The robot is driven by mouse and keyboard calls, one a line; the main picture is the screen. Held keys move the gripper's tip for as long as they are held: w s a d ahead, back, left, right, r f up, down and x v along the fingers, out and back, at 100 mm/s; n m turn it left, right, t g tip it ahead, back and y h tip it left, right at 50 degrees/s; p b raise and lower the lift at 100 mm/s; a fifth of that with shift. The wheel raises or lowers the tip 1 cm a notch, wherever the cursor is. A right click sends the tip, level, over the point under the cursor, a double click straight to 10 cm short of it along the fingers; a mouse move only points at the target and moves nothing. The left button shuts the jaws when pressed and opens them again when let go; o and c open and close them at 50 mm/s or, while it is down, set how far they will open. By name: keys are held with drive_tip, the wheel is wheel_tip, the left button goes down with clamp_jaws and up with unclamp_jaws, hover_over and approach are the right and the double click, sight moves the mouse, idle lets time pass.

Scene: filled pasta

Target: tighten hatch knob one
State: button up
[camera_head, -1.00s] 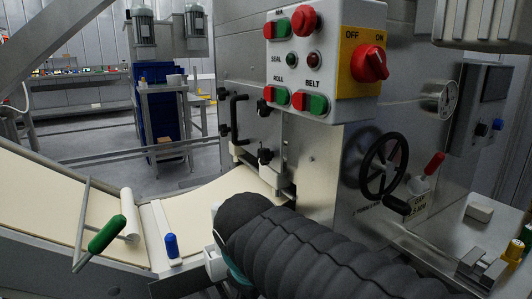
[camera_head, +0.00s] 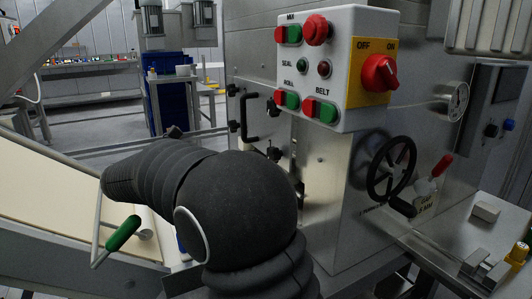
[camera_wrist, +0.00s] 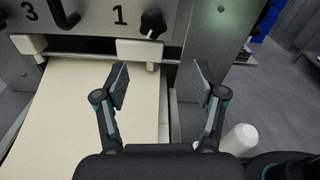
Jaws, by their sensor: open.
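In the wrist view, a pale metal hatch panel (camera_wrist: 185,12) stands at the top, marked 3 and 1. A black hatch knob (camera_wrist: 153,22) sits just right of the 1. Another black knob (camera_wrist: 63,13) sits between the 3 and the 1, cut by the top edge. My gripper (camera_wrist: 160,88) is open and empty, its two fingers well apart, below and short of the knobs. In the head view, the hatch carries several black knobs, including an upper right one (camera_head: 273,108) and a lower right one (camera_head: 274,154). My padded arm hides the gripper there.
A black bar handle (camera_head: 250,118) stands out from the hatch. The control box (camera_head: 340,105) overhangs to its right, with a handwheel (camera_head: 391,167) below. A cream sheet (camera_wrist: 90,110) runs under the hatch. A green-handled lever (camera_head: 122,233) stands at the conveyor.

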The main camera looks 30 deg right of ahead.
drive_tip(key=shift+n+h, duration=0.3)
drive_tip(key=shift+h, duration=0.1)
drive_tip(key=shift+w+d+b, duration=0.3)
drive_tip(key=shift+d+b, duration=0.75)
drive_tip(key=shift+d, duration=1.05)
drive_tip(key=shift+w+d+b, duration=0.25)
drive_tip(key=shift+d+b, duration=0.85)
drive_tip(key=shift+d, duration=0.95)
drive_tip(key=shift+w+d+b, duration=0.3)
drive_tip(key=shift+d+b, duration=0.75)
drive_tip(key=shift+d, duration=1.05)
drive_tip(key=shift+r, duration=0.1)
drive_tip(key=c, duration=1.1)
